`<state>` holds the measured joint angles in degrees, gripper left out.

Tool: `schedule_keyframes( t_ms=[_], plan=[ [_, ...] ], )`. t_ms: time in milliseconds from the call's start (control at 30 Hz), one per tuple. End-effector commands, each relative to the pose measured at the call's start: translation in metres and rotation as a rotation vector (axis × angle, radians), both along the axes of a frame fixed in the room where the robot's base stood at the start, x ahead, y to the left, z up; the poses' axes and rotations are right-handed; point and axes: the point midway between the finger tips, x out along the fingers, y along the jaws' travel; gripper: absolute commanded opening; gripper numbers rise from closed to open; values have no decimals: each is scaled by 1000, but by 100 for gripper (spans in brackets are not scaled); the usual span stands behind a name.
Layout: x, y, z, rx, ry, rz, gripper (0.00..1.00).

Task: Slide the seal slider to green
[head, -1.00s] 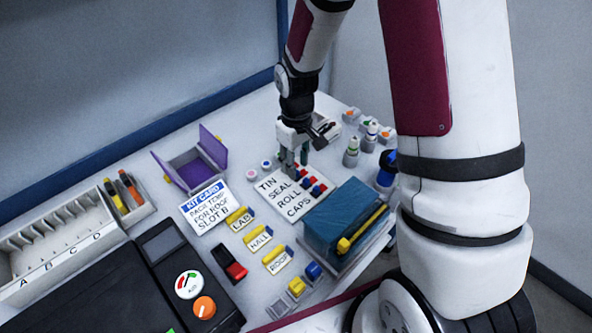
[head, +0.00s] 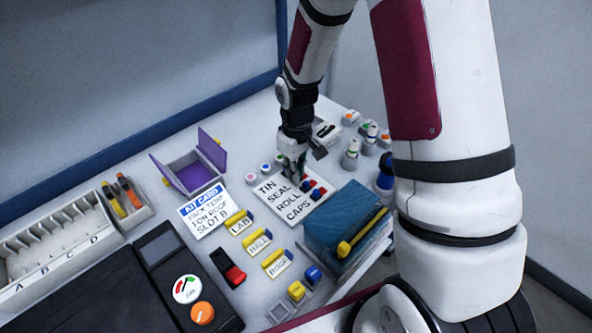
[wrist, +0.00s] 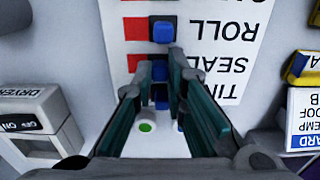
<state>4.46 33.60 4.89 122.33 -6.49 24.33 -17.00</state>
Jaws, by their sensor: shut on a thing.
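The white slider board (head: 273,203) lies on the table with rows TIN, SEAL, ROLL and CAPS, also seen upside down in the wrist view (wrist: 238,20). Each visible row has a blue knob and red marking. My gripper (head: 297,181) is down over the board. In the wrist view its fingertips (wrist: 160,62) close around the blue seal slider (wrist: 159,71), level with the word SEAL. Red shows left of that knob; no green shows in this row, and the right finger hides its other side. The roll slider (wrist: 163,31) stands free beyond the fingertips; another blue knob shows between the fingers.
A teal box (head: 340,215) with a yellow handle stands close to the board's right. Small bottles (head: 351,155) stand behind it. The purple open box (head: 193,174) and kit card (head: 207,209) lie left. A dryer box (wrist: 35,108) is near my gripper.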

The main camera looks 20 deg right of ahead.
Motion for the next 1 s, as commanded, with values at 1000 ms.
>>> schedule_keyframes(
  t_ms=[1000],
  plan=[
    [11, -26, 11, -1, -3, -1, 33]
  ],
)
